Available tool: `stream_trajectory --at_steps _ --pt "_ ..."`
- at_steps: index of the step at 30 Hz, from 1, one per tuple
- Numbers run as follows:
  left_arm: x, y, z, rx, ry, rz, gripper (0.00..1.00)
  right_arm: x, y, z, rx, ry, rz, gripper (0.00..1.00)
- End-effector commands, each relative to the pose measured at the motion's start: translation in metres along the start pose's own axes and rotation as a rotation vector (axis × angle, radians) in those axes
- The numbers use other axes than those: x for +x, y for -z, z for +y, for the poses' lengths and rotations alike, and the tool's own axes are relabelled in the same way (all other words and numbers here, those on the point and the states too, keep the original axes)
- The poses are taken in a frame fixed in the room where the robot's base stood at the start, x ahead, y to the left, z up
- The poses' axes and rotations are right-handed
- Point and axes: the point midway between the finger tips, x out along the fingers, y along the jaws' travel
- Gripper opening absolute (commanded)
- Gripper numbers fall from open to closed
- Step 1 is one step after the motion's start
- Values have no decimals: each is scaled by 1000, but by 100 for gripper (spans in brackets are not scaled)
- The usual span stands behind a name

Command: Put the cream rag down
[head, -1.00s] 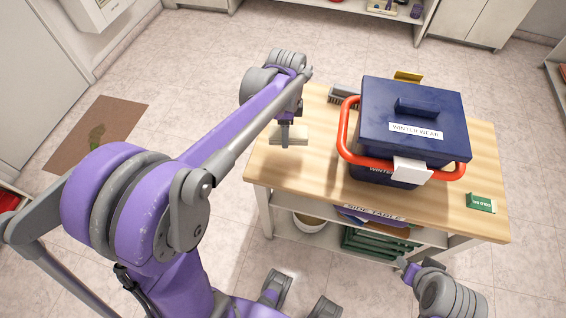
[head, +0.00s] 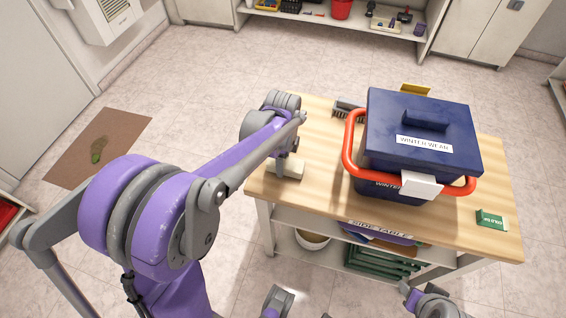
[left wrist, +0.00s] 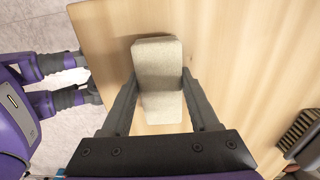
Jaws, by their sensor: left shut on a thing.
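The cream rag (head: 291,167) is a folded, block-like pad at the left end of the wooden side table (head: 325,190). My left gripper (head: 282,158) is shut on it from above. In the left wrist view the rag (left wrist: 158,70) sits between the two dark fingers, over bare wood near the table's edge. The rag is low at the tabletop; I cannot tell whether its underside touches the wood. My arm partly covers it in the head view. Part of my right arm shows at the bottom right of the head view, with its gripper out of sight.
A navy box (head: 420,130) labelled WINTER WEAR, with a red handle (head: 349,150), stands right of the rag. A brush (head: 346,108) lies behind; a green card (head: 491,220) lies at the right. Bare wood surrounds the rag. A brown mat (head: 85,160) lies on the floor.

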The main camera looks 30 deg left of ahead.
Motion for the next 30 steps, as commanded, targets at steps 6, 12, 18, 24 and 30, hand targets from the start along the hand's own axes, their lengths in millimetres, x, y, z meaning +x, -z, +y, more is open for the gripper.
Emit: stream_trajectory --at_steps 6,12,18,24,30 --pt "4 0 0 0 0 0 9 0 0 0 0 0 0 50" --pt "7 0 0 0 0 0 65 3 -2 0 0 0 -1 50" --pt "6 0 0 0 0 0 91 2 -1 0 0 0 -1 50" --pt "6 0 0 0 0 0 91 2 -1 0 0 0 -1 50" --pt "-9 0 0 0 0 0 91 -2 1 0 0 0 1 50"
